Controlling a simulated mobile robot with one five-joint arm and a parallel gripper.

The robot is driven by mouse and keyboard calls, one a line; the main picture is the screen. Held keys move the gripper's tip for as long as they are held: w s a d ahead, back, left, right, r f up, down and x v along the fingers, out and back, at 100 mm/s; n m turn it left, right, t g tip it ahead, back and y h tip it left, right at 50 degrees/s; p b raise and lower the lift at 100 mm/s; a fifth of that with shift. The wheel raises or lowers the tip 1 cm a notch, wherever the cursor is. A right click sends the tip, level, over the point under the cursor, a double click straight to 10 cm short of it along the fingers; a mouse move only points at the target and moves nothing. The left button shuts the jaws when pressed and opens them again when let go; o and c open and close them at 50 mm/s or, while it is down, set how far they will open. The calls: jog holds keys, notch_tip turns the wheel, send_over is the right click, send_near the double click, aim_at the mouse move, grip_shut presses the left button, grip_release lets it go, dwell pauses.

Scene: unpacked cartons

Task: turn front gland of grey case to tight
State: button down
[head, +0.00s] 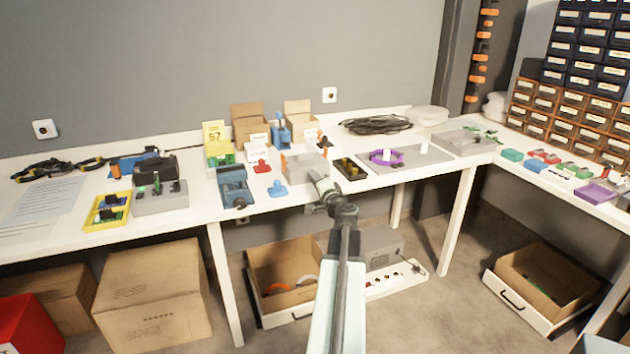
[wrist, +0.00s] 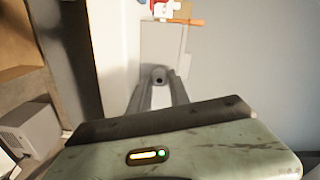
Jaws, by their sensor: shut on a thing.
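The grey case (head: 300,165) stands near the front edge of the white workbench, in the middle of the head view. In the wrist view the case (wrist: 163,45) lies straight ahead of my gripper. The front gland (wrist: 158,74) shows as a small grey round piece with a dark hole on the case's near side. My gripper (wrist: 158,84) is shut on this gland, one finger on each side. In the head view my gripper (head: 318,178) reaches the case's front from below, and it hides the gland. How tight the gland is cannot be told.
A black tray (head: 350,168) stands just right of the case, and a blue part (head: 278,188) lies to its left. An open carton (head: 262,290) is below.

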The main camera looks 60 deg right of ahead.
jog(key=shift+m, duration=0.3)
dwell(0.4)
jog(key=c, duration=1.2)
grip_release()
